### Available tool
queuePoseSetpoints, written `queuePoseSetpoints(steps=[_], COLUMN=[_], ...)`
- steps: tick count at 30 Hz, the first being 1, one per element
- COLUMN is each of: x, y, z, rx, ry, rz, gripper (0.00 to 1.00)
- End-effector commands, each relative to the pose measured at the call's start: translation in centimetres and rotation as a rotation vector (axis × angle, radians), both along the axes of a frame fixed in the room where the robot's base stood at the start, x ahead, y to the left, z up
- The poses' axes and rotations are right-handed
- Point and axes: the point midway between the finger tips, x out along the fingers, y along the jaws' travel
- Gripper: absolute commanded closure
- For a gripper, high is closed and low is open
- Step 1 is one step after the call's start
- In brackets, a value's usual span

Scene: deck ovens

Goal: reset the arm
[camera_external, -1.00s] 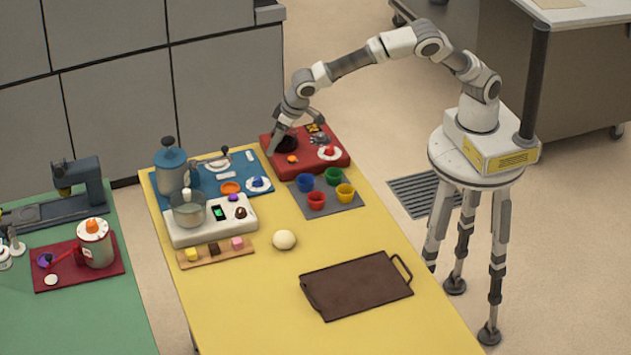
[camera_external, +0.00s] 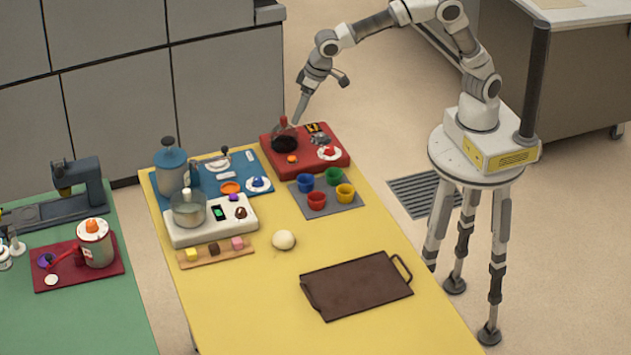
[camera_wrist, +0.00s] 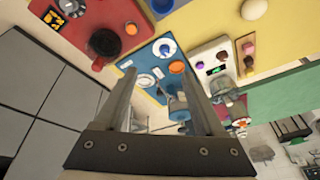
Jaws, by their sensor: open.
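My gripper (camera_external: 298,116) is raised above the far end of the yellow table, over the red station (camera_external: 332,160). In the wrist view my gripper (camera_wrist: 155,60) shows two fingers spread wide with nothing held between them. Below its tips in the external view, a dark pot (camera_external: 284,140) stands on the red station. The pot also shows in the wrist view (camera_wrist: 104,43), to the left of the fingers. I cannot tell the exact gap between the fingertips and the pot.
Grey cabinets (camera_external: 120,110) stand behind. Air above the table is free.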

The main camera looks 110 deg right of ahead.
Motion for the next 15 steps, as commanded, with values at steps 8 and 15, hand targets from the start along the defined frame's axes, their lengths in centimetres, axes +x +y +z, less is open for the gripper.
queuePoseSetpoints(steps=[8, 15], x=[-8.7, -16.5], y=[0.7, 1.9], z=[5.9, 9.0], rx=[0.077, 0.082], ry=[-0.028, -0.066], rz=[0.135, 0.281], gripper=[0.29, 0.29])
